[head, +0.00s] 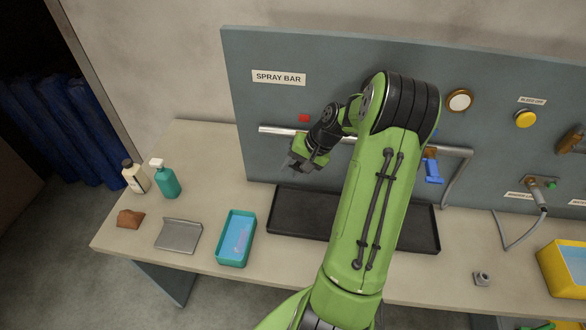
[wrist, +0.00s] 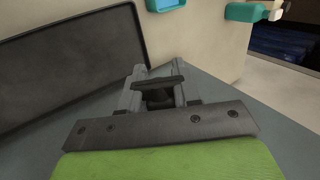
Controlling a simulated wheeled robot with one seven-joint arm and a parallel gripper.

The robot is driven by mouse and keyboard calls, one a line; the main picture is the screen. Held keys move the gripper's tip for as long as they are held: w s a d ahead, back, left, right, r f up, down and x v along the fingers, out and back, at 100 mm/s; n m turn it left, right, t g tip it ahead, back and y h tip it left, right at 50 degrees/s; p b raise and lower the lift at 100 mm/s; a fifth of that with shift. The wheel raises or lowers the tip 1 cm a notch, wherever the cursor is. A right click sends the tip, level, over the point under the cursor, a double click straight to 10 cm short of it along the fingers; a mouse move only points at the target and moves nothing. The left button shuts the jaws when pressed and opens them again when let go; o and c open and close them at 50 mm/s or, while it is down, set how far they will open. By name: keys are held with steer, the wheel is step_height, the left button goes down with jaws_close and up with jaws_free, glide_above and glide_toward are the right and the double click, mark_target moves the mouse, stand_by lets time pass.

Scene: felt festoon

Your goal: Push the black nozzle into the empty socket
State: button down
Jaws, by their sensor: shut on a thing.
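My gripper (head: 297,163) is in front of the grey panel, just below the left part of the spray bar pipe (head: 275,130). In the wrist view my gripper (wrist: 160,88) is shut on a small dark piece, the black nozzle (wrist: 158,97), which sits between the two fingers. In the head view the nozzle is too small and dark to tell from the fingers. The empty socket cannot be made out; my arm hides the middle of the pipe.
A black tray (head: 300,228) lies on the bench below the pipe. A teal tray (head: 236,238), a metal dustpan-like plate (head: 179,235), a brown block (head: 130,218) and two bottles (head: 167,181) stand left. A yellow bin (head: 562,270) and a small grey fitting (head: 482,279) are right.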

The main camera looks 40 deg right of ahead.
steer(key=shift+w+d, duration=0.25)
steer(key=shift+d, duration=0.05)
stand_by(0.5)
steer(key=shift+c, duration=0.7)
jaws_free()
steer(key=shift+d, duration=0.1)
steer(key=p+v, duration=0.4)
steer(key=v, duration=0.6)
steer(key=shift+w, duration=0.1)
stand_by(0.4)
